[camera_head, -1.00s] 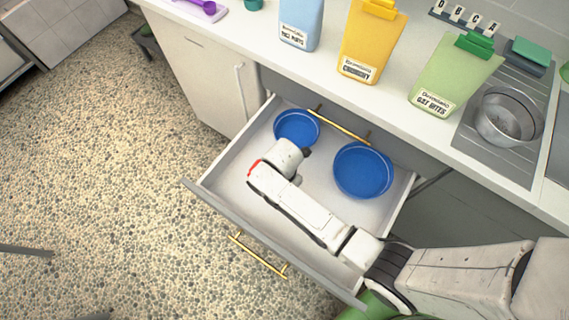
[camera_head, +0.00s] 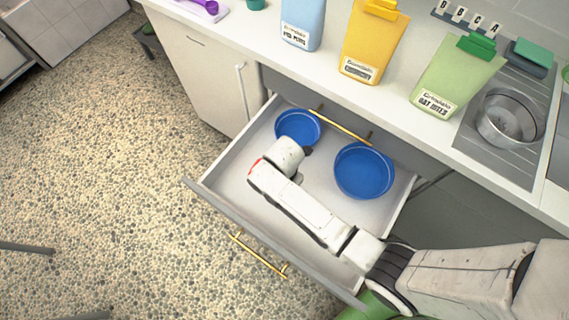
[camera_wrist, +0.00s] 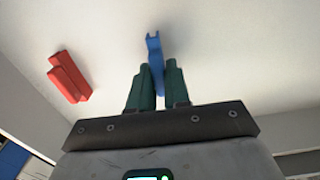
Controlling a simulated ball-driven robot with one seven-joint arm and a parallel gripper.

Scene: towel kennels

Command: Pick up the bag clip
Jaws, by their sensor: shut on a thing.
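My gripper (camera_wrist: 154,85) reaches down into the open drawer, and its two green fingers are closed on a slim blue bag clip (camera_wrist: 154,47). The clip's far end sticks out beyond the fingertips. I cannot tell whether the clip still touches the drawer floor. A red clip-like piece (camera_wrist: 69,78) lies on the pale drawer floor to the left of my fingers in the wrist view, apart from them. In the head view my arm hides the fingers and both clips.
The open drawer (camera_head: 228,183) also holds two blue bowls, a smaller one (camera_head: 298,128) and a larger one (camera_head: 363,172), near the wrist. Blue, yellow and green food bags (camera_head: 372,40) and a metal bowl (camera_head: 508,118) stand on the counter above.

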